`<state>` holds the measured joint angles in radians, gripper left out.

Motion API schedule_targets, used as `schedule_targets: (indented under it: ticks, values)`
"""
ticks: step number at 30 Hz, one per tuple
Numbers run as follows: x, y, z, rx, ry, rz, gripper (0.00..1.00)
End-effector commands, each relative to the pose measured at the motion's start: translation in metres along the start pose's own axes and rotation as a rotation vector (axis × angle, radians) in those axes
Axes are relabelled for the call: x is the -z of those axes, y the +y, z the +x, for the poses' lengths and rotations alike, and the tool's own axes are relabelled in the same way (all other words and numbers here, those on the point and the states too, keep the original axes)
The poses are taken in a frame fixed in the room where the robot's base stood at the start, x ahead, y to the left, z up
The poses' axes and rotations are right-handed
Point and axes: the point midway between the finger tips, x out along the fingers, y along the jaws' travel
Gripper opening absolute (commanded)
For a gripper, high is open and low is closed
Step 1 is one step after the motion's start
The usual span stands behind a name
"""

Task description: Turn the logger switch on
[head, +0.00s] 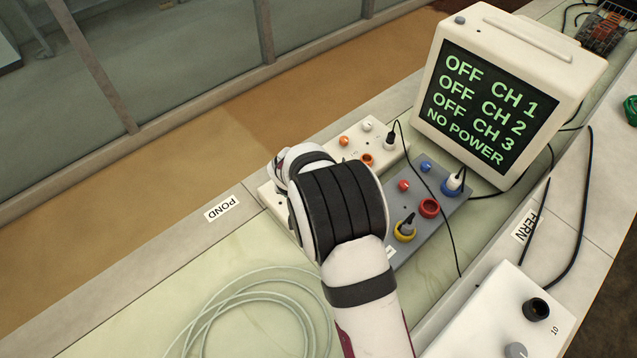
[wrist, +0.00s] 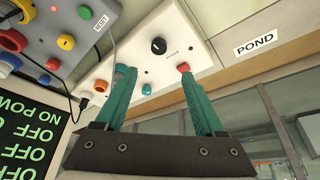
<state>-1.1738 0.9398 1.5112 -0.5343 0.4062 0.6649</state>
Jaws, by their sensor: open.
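My gripper (wrist: 155,72) is open, with two teal fingers reaching over a white panel (wrist: 207,55) in the wrist view. Between and just beyond the fingertips is a black round knob (wrist: 158,46) with small lettering beside it that I cannot read. A red button (wrist: 183,68) sits at the right fingertip; I cannot tell if they touch. A teal button (wrist: 146,89) lies between the fingers. No control can be surely read as the logger switch. In the head view my arm hides the gripper and part of the white panel (head: 378,152). The monitor (head: 478,105) reads OFF CH 1, OFF CH 2, OFF CH 3, NO POWER.
A grey panel (head: 415,181) with coloured sockets and plugged cables stands beside the white panel. A coiled pale hose (head: 215,308) lies in front. A white box (head: 475,335) with a black knob is at lower right. A POND label (head: 221,208) marks the ledge.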

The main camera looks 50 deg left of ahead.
Motion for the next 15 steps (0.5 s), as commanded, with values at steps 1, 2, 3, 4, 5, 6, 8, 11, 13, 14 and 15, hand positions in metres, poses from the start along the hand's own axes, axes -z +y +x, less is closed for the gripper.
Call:
schedule_targets:
  ticks: [1,2,3,4,5,6,8,11,13,14,15]
  values:
    - [-0.001,0.001,0.015,-0.002,-0.004,0.0,0.71]
    - [-0.002,0.001,0.024,-0.002,-0.004,0.001,0.71]
    - [-0.002,0.002,0.037,-0.003,-0.005,0.002,0.71]
    - [-0.002,0.002,0.046,-0.003,-0.005,0.002,0.71]
    - [-0.002,0.002,0.056,-0.003,-0.005,0.002,0.71]
    - [-0.002,0.002,0.068,-0.003,-0.005,0.002,0.71]
    - [-0.002,0.002,0.084,-0.003,-0.005,0.003,0.71]
    - [-0.002,0.002,0.106,-0.002,-0.003,0.002,0.71]
    - [-0.001,0.002,0.117,-0.002,-0.003,0.002,0.71]
    - [-0.001,0.002,0.12,-0.002,-0.002,0.003,0.71]
    - [-0.001,0.002,0.124,-0.002,-0.003,0.003,0.71]
